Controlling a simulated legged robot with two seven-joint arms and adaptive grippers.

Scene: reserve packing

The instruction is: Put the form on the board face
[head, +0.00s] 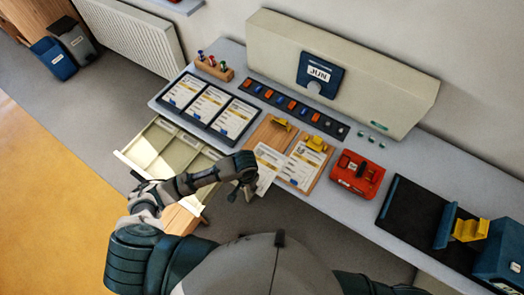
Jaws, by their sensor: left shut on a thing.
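My left gripper (247,181) is shut on a white printed form (267,160) at the form's left edge. The form is over the lower part of a bare wooden board (265,134) with a yellow clip (282,124) at its top. I cannot tell whether the form touches the board. A second wooden board (304,185) beside it on the right carries another form (302,166) under a yellow clip (317,144). My right gripper is not in view.
Three trays of forms (208,105) lie left of the boards. An open drawer (130,161) juts from the desk below them. A red device (357,174) stands right of the boards, and a dark mat (405,212) with blue and yellow parts lies further right.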

